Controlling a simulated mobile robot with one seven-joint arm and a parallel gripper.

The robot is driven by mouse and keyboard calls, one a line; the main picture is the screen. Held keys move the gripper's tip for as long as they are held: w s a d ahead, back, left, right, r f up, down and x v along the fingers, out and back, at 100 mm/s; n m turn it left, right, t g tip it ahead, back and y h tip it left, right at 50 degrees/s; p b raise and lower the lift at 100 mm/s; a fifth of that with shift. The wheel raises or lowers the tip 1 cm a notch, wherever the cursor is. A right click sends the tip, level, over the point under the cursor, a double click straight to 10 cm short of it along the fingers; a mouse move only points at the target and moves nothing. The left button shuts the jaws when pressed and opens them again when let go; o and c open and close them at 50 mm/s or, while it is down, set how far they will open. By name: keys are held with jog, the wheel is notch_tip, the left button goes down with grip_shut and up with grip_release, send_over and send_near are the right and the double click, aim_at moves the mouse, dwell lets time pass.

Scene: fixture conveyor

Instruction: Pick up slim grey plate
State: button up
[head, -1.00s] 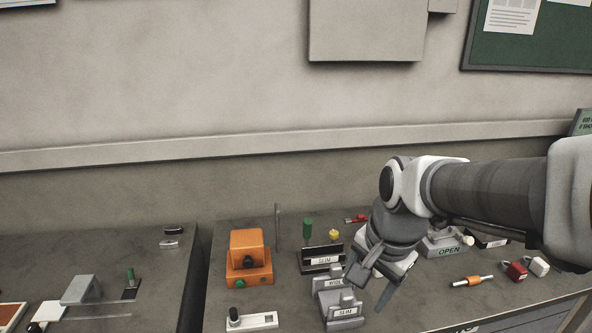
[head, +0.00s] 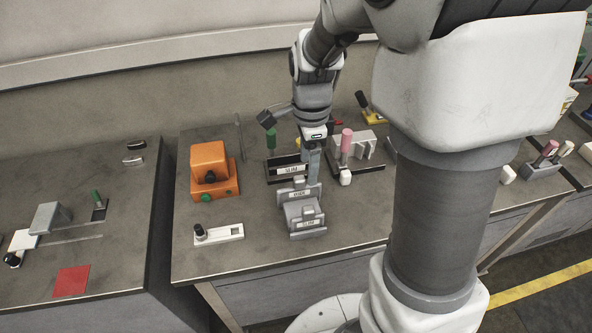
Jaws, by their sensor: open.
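A grey plate-like piece labelled SLIM (head: 307,222) stands on the bench in the head view, nearest the front edge of its group. A similar grey piece with a label that seems to read WIDE (head: 298,193) stands just behind it. My gripper (head: 290,141) is open, with its fingers spread. One finger points down beside the back of the grey pieces and the other sticks out to the left. The gripper appears empty, behind and above the SLIM piece. I cannot tell whether it touches anything.
A black holder labelled SLIM (head: 283,169) stands behind the grey pieces. An orange fixture (head: 209,170) stands to the left, with a white slotted block (head: 218,234) in front. A pink-handled fixture (head: 346,143) is right of the gripper. The front left bench corner is clear.

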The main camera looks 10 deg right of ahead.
send_near(308, 208)
notch_tip(308, 208, down, 6)
jog(key=shift+w+a+r+b, duration=0.1)
jog(key=shift+w+r+b, duration=0.05)
jog(key=shift+r+b, duration=0.15)
jog(key=shift+s+f, duration=0.15)
jog(key=shift+f, duration=1.2)
jog(key=shift+s+f, duration=0.1)
jog(key=shift+f, duration=1.25)
grip_shut()
